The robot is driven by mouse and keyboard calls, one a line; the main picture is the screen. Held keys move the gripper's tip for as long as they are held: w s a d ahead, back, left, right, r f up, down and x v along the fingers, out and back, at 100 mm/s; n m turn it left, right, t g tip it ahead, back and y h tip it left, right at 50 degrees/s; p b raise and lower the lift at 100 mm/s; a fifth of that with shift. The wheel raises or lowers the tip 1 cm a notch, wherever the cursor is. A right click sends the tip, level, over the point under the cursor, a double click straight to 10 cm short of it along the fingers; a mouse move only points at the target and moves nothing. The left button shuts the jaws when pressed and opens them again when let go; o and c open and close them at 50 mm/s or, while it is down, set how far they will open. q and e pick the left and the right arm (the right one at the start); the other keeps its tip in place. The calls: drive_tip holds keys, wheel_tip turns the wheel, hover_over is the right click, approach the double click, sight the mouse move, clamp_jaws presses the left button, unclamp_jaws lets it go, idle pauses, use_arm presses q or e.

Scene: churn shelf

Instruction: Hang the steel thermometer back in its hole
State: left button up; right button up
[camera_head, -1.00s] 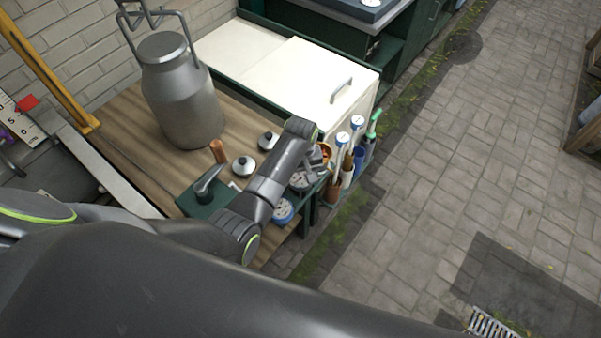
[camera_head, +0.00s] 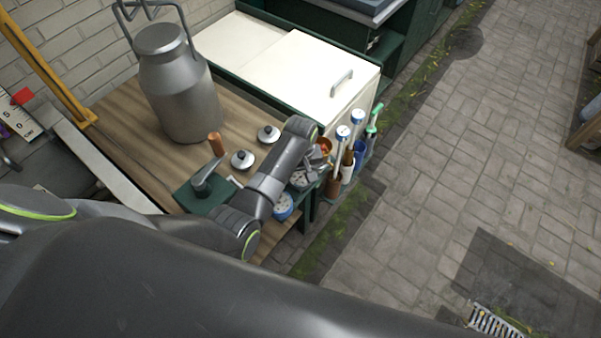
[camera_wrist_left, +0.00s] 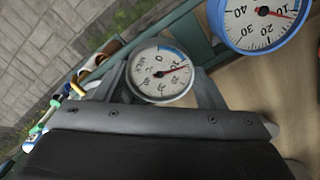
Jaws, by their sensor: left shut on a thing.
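The steel thermometer (camera_wrist_left: 160,73) has a round white dial with a steel rim and a blue and red scale. It sits between the fingers of my left gripper (camera_wrist_left: 162,82), which is shut on it. In the head view my left gripper (camera_head: 313,166) is over the outer edge of the wooden worktop, beside the rack there. A blue-rimmed thermometer (camera_wrist_left: 262,24) is close by in the wrist view; it also shows in the head view (camera_head: 283,206). The steel thermometer's stem and the empty hole cannot be made out. My right gripper is out of view.
Brushes (camera_head: 343,133) and a blue cup (camera_head: 358,152) stand in the rack just beyond my gripper. A milk churn (camera_head: 178,90), two small lids (camera_head: 242,159) and a green stand with a lever (camera_head: 205,190) are on the worktop (camera_head: 120,115). A white cabinet (camera_head: 300,70) stands behind.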

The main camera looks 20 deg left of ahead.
use_arm(q)
drive_tip(key=shift+f+b, duration=0.35)
drive_tip(key=shift+f, duration=0.25)
idle(0.4)
drive_tip(key=o, duration=1.1)
drive_tip(key=shift+o, duration=1.4)
drive_tip(key=shift+a, duration=0.1)
